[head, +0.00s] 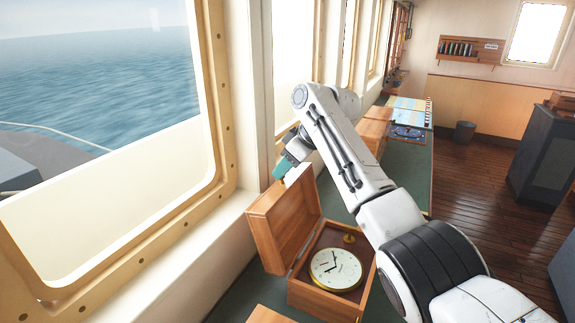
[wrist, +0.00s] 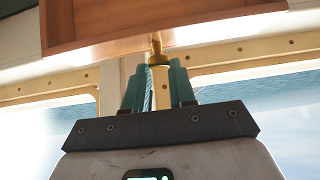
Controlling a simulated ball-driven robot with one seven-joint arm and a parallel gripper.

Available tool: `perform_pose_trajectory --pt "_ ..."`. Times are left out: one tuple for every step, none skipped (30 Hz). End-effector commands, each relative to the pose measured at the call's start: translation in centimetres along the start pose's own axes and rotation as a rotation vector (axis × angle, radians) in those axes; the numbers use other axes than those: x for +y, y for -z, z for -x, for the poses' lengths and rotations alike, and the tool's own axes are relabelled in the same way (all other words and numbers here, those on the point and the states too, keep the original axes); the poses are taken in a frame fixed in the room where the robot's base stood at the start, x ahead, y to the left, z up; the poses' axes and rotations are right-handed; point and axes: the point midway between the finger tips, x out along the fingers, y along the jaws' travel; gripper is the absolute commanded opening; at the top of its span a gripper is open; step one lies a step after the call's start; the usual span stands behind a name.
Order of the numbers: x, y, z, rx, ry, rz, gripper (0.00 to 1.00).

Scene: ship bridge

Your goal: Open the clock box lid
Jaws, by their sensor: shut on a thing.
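The wooden clock box (head: 319,301) stands on the green counter with its lid (head: 284,222) raised, steeply upright on the window side. Inside, a round white clock dial (head: 336,269) with a brass rim lies face up. My gripper, with teal fingers (head: 284,168), is at the lid's top edge in the head view. In the wrist view my gripper (wrist: 159,76) is shut on a brass knob (wrist: 156,48) beneath the wooden lid panel (wrist: 150,28). The knob is hidden in the head view.
The window wall and sill (head: 190,250) are close behind the lid. Another wooden box (head: 374,132) and a chart (head: 408,110) lie farther along the counter. A wooden piece (head: 268,315) shows at the bottom edge.

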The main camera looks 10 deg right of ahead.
Motion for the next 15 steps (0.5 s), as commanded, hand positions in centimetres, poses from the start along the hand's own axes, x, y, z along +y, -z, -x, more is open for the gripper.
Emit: perform_pose_trajectory --pt "-0.10 0.89 0.12 0.020 -0.009 0.009 0.00" --pt "-0.12 0.90 0.11 0.020 -0.009 0.010 0.00" --pt "-0.14 0.90 0.09 0.020 -0.008 0.010 0.00" --pt "-0.15 0.91 0.07 0.020 -0.008 0.010 0.00" --pt "-0.17 0.91 0.06 0.020 -0.008 0.010 0.00" --pt "-0.19 0.92 0.04 0.020 -0.007 0.010 0.00" --pt "-0.20 0.90 0.02 0.020 -0.007 0.010 0.28" --pt "-0.20 0.86 0.01 0.019 -0.006 0.010 0.31" --pt "-0.19 0.79 -0.02 0.018 -0.006 0.009 0.34" --pt "-0.18 0.73 -0.04 0.017 -0.005 0.008 0.37" --pt "-0.16 0.67 -0.05 0.016 -0.005 0.008 0.40" --pt "-0.13 0.61 -0.06 0.015 -0.005 0.007 0.44" --pt "-0.12 0.57 -0.07 0.014 -0.005 0.006 0.47" --pt "-0.10 0.53 -0.07 0.014 -0.005 0.006 0.50" --pt "-0.09 0.49 -0.08 0.013 -0.005 0.005 0.52"
